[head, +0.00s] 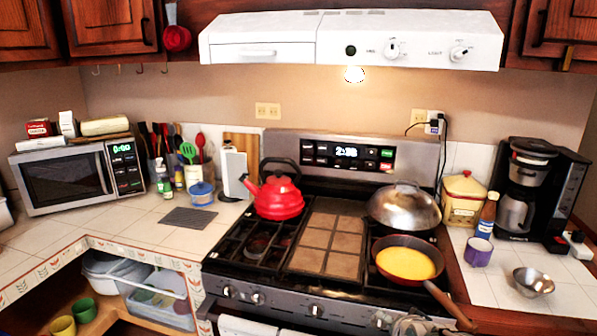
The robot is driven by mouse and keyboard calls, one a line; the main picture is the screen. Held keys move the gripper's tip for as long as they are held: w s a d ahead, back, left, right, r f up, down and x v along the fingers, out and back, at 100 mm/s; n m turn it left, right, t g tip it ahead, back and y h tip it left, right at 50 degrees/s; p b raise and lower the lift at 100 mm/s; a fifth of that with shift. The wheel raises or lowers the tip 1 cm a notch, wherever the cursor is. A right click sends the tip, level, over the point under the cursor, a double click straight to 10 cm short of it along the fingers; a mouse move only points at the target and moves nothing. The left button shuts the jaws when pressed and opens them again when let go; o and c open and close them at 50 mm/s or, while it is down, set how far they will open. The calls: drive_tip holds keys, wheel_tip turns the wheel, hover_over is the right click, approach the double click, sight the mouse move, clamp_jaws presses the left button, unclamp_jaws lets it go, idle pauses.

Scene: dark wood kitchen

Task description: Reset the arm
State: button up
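A grey mechanical shape at the bottom edge, right of centre, appears to be my gripper (414,326). Only its top part shows, and the rest is cut off by the frame. It is in front of the stove's front panel, left of the pan's wooden handle in the picture. I cannot see its fingertips clearly, nor whether it is open or shut or holds anything. I cannot tell whether it touches the stove.
The stove (326,246) carries a red kettle (275,198), a domed metal lid (404,206) and a pan with yellow contents (406,264), its handle jutting over the front edge. A coffee maker (524,190), purple mug (478,251) and metal bowl (533,281) stand right.

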drive_tip(key=s+a+r+n+g, duration=0.2)
drive_tip(key=s+r+n, duration=0.1)
drive_tip(key=s, duration=0.6)
drive_tip(key=s+a+r+n+g+y, duration=0.1)
drive_tip(key=s+r+n, duration=0.3)
drive_tip(key=s, duration=0.5)
drive_tip(key=shift+a+g, duration=0.6)
drive_tip(key=shift+d+r, duration=0.1)
